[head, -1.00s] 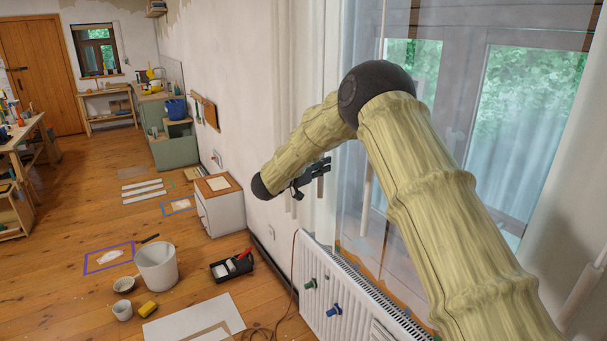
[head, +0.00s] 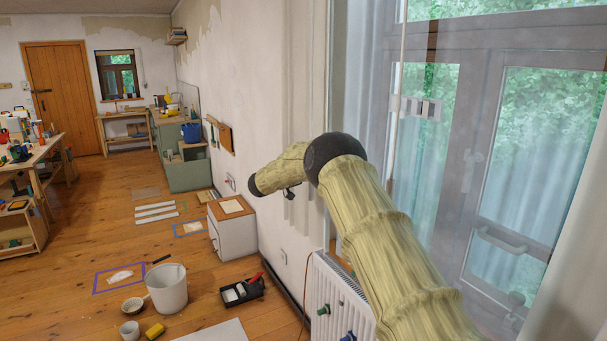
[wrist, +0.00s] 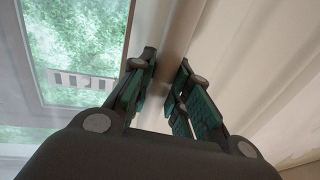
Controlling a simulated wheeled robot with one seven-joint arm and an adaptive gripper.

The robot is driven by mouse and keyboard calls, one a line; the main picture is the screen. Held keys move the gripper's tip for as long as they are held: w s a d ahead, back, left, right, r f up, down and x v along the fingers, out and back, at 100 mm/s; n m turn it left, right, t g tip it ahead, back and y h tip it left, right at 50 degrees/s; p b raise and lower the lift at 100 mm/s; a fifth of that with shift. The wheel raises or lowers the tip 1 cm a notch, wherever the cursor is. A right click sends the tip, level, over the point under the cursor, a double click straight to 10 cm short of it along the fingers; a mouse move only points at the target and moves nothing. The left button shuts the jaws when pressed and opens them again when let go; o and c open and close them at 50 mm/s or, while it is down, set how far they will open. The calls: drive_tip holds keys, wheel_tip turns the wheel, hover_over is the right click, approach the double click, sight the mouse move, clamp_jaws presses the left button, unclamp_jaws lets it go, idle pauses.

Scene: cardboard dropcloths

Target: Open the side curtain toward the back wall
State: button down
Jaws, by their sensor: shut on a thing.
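The pale side curtain (head: 298,216) hangs in gathered folds against the wall at the window's left side, partly hidden behind my arm. In the head view only a small dark part of my gripper (head: 290,193) shows below my forearm, beside these folds. In the wrist view my gripper (wrist: 168,65) has its two dark, green-padded fingers on either side of a pale upright fold of the curtain (wrist: 178,35), shut on it. The exact contact is partly hidden by the fingers.
The tall window (head: 535,160) fills the right, with another pale curtain (head: 578,270) at its right edge. A white radiator (head: 326,290) stands below. A white cabinet (head: 234,234), paint tray (head: 242,290) and bucket (head: 167,289) are at left. The wooden floor beyond is partly clear.

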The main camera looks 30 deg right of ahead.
drive_tip(key=c, duration=1.3)
unclamp_jaws()
drive_tip(key=shift+s+d, duration=0.1)
drive_tip(key=shift+a, duration=0.25)
drive_tip(key=a, duration=0.4)
drive_tip(key=s+a, duration=0.1)
drive_tip(key=a, duration=0.6)
drive_tip(key=shift+s+a, duration=0.3)
